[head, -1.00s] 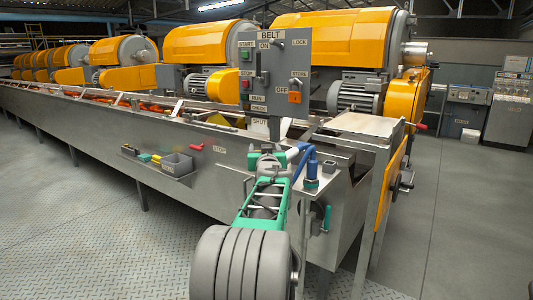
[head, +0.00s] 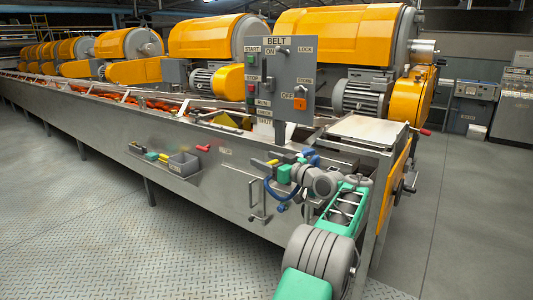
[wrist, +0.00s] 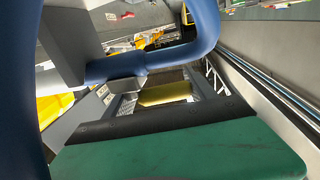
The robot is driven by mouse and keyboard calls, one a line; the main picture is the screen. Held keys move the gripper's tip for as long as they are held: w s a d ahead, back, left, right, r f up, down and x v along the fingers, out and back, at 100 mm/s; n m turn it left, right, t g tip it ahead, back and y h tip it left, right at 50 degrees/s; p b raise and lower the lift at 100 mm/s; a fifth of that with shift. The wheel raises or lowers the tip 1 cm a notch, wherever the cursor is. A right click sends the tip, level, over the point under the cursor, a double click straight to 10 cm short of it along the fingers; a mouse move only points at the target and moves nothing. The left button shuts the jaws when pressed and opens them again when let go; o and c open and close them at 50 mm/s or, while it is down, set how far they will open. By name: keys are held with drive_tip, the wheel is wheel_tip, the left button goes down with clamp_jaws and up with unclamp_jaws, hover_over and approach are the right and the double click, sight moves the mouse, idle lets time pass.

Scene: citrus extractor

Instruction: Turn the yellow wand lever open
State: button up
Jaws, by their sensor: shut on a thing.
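In the wrist view the yellow bar (wrist: 165,92) lies across the picture, beyond the dark edge of a green part. My gripper is shut on the lever, though the contact itself is mostly hidden. A blue hose (head: 273,195) loops down below my gripper. The hose also fills the left and top of the wrist view (wrist: 205,20), close to the camera, and hides part of the lever's surroundings.
The BELT control panel (head: 281,80) stands just behind and above my gripper. A small grey bin (head: 183,164) sits on a ledge to the left, near a red handle (head: 204,148). A steel bar handle (head: 257,205) is below. Open floor (head: 120,240) lies in front.

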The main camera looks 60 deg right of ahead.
drive_tip(key=shift+f, duration=0.1)
idle(0.4)
drive_tip(key=o, duration=1.4)
drive_tip(key=shift+c, duration=0.2)
